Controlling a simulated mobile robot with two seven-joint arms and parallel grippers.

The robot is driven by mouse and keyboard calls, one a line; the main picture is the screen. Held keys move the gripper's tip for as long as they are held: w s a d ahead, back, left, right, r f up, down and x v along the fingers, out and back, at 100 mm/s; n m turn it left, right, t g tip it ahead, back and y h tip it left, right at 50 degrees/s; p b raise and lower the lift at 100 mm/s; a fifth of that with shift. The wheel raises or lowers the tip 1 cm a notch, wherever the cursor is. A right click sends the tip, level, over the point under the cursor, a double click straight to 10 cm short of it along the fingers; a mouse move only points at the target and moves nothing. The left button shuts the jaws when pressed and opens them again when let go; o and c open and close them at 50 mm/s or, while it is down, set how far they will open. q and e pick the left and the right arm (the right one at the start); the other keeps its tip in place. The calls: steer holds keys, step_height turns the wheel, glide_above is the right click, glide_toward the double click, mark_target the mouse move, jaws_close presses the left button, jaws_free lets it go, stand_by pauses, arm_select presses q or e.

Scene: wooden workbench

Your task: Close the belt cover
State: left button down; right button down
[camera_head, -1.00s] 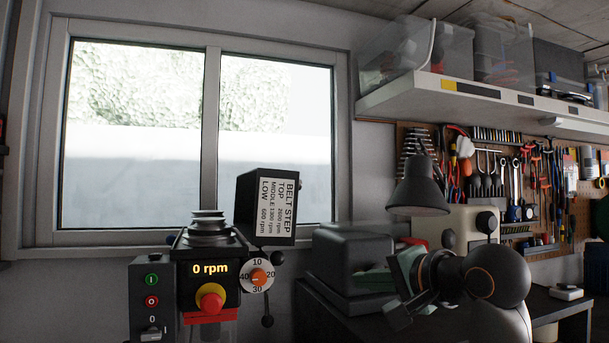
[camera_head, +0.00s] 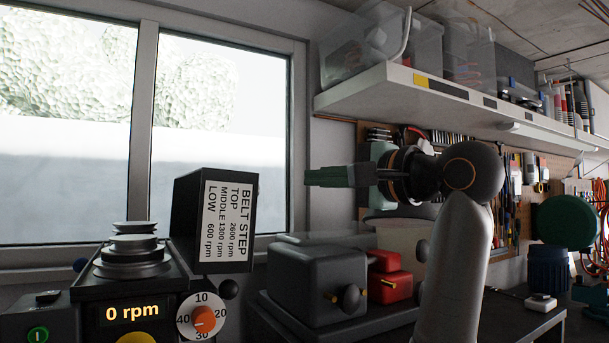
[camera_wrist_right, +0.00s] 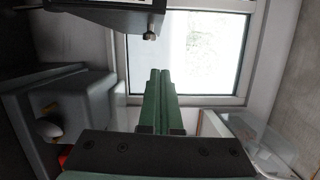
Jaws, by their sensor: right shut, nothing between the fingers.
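The belt cover (camera_head: 214,220) is a dark box with a white "BELT STEP" speed label. It stands open on edge behind and to the right of the bare stepped pulley (camera_head: 135,246), on the drill head. My right gripper (camera_head: 308,177) is shut and empty, with green fingers pointing left. It is raised to about the height of the cover's top edge, to its right and apart from it. In the right wrist view the shut fingers (camera_wrist_right: 161,74) point toward the window, and a dark box with a small knob, probably the cover (camera_wrist_right: 110,8), shows at the top. My left gripper is not seen.
The speed dial (camera_head: 203,319) and the "0 rpm" display (camera_head: 132,312) sit below the cover. A grey machine (camera_head: 318,283) and a red box (camera_head: 388,278) stand on the bench below my right gripper. A shelf (camera_head: 470,105) with bins hangs above.

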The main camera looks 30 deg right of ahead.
steer(key=w+a+p, duration=0.3)
steer(key=w+a, duration=0.3)
steer(key=w, duration=0.1)
steer(key=shift+w+r, duration=0.15)
steer(key=shift+w, duration=0.05)
steer(key=shift+a, duration=0.15)
steer(key=shift+a+r+n, duration=0.35)
steer(key=shift+a+n, duration=0.05)
